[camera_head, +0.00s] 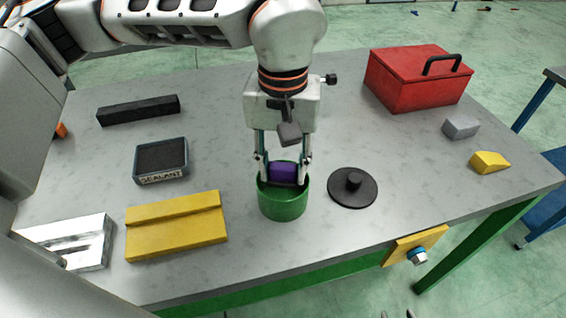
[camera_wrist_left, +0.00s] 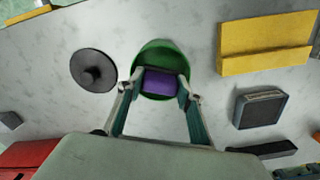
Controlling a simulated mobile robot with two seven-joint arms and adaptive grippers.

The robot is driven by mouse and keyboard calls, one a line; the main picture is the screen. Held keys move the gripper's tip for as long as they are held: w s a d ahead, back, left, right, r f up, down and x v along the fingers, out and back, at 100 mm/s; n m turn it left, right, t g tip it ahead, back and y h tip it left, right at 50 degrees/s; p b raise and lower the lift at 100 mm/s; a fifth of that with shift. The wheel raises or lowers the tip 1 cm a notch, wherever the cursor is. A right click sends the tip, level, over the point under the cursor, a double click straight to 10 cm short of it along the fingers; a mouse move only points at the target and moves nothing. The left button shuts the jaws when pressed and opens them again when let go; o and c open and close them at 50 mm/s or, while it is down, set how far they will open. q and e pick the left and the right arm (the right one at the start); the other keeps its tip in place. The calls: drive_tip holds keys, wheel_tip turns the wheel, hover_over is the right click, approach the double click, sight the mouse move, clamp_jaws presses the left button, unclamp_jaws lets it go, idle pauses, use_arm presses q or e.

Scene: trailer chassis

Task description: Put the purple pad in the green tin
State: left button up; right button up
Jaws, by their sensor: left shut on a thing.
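The purple pad (camera_head: 283,172) is between the fingers of my left gripper (camera_head: 284,178), which is shut on it. The green tin (camera_head: 284,206) stands open on the table, and the pad is at its mouth, with the fingertips at or just inside the rim. How deep the pad sits is hard to tell. In the left wrist view the pad (camera_wrist_left: 160,83) shows against the inside of the tin (camera_wrist_left: 158,52), with the gripper fingers (camera_wrist_left: 158,90) on both sides. My right gripper is not in view.
A black lid with a knob (camera_head: 353,187) lies just right of the tin. A yellow block (camera_head: 176,226) and a sealant box (camera_head: 161,160) are to the left. A red toolbox (camera_head: 416,78) stands at the back right. Bare grey table (camera_head: 345,135) lies between.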

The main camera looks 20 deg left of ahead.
sight(283, 165)
use_arm(q)
drive_tip(key=shift+f, duration=0.1)
drive_tip(key=o, duration=1)
drive_tip(key=shift+c, duration=0.2)
wheel_tip(283, 165, up, 13)
drive_tip(key=p, duration=0.1)
drive_tip(key=shift+p, duration=0.35)
